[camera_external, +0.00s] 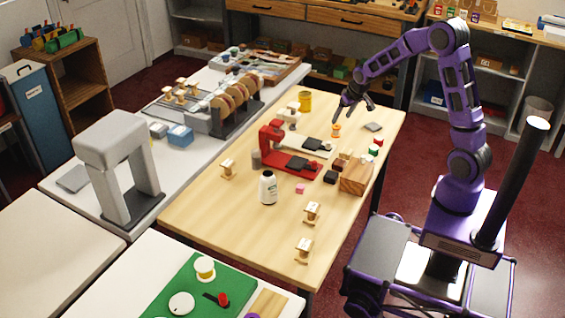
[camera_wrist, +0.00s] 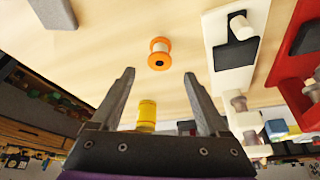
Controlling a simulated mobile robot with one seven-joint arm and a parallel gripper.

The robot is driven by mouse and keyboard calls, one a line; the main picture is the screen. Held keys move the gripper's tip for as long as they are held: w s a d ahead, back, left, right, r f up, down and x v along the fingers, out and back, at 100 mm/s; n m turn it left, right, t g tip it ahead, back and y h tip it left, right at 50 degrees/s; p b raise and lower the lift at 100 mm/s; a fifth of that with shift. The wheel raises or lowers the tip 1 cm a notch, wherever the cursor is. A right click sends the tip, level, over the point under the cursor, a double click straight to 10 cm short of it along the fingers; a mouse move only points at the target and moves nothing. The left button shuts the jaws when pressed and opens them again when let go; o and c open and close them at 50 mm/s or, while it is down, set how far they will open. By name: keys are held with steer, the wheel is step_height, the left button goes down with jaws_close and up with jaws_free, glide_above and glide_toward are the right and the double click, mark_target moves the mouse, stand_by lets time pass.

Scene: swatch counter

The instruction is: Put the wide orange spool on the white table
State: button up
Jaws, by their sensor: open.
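The orange spool (camera_external: 336,130) stands on the wooden table, near its far right part. In the wrist view the orange spool (camera_wrist: 159,53) shows orange flanges, a pale middle and a dark hole, just beyond the fingertips. My gripper (camera_external: 354,114) is open and empty, above the table beside the spool. In the wrist view my gripper (camera_wrist: 159,75) has its two fingers spread, with the spool ahead of the gap and not between them. White-topped tables stand to the left (camera_external: 95,212) and at the front (camera_external: 140,272) of the wooden table.
A red device (camera_external: 292,163) and a white device (camera_external: 318,146) stand near the spool. A yellow cylinder (camera_external: 305,101), a grey flat piece (camera_external: 373,127), a wooden block (camera_external: 355,178) and a white bottle (camera_external: 268,188) are also on the wooden table. A green mat (camera_external: 198,297) lies on the front white table.

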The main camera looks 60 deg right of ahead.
steer(key=v, duration=0.4)
steer(key=shift+r, duration=0.1)
steer(key=shift+o, duration=0.5)
steer(key=shift+s+a+r, duration=0.1)
steer(key=shift+s+r, duration=0.05)
steer(key=shift+r, duration=0.1)
